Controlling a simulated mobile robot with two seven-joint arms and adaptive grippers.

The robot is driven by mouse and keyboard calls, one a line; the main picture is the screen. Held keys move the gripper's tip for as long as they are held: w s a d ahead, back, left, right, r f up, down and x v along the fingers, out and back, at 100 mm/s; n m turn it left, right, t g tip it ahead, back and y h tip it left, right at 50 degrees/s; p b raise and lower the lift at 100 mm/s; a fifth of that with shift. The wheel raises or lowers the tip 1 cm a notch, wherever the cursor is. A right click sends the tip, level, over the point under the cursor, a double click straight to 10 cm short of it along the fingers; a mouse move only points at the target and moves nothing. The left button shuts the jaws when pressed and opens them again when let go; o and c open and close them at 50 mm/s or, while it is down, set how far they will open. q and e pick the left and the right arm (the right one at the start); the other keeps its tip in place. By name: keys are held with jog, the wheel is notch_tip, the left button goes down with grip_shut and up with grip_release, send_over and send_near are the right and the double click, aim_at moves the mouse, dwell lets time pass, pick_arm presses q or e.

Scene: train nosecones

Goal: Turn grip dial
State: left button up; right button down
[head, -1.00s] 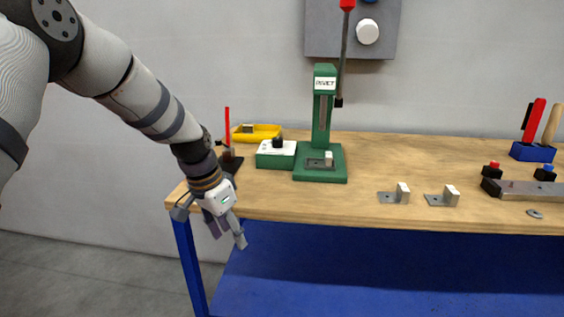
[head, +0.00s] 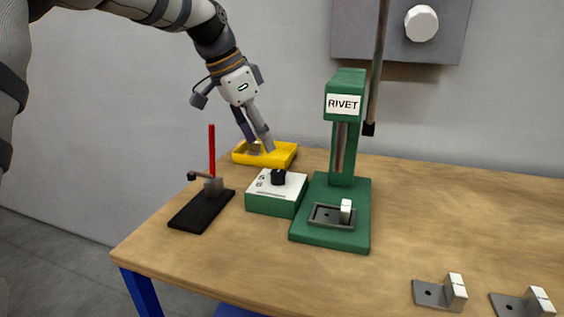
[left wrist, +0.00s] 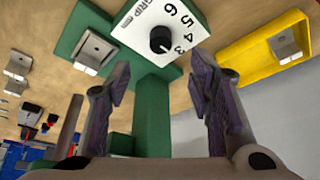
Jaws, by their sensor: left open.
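The grip dial is a black knob (head: 278,177) on the white top of a green box (head: 272,203), left of the rivet press. In the left wrist view the knob (left wrist: 161,39) sits on a white face marked GRIP with numbers, its pointer mark towards the lower right, near the 3. My left gripper (head: 262,151) is open and empty, above and behind the box in the head view. In the left wrist view its two fingers (left wrist: 163,85) stand apart on either side below the knob, not touching it. My right gripper is out of view.
The green rivet press (head: 345,130) stands right of the box. A yellow tray (head: 285,153) lies behind it, and a black stand with a red lever (head: 212,150) stands at the left. Metal brackets (head: 440,293) lie at the front right. The bench's middle right is clear.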

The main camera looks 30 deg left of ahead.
aim_at(278, 172)
pick_arm(q)
jog(key=x, duration=0.9)
jog(key=shift+f, duration=0.15)
grip_shut()
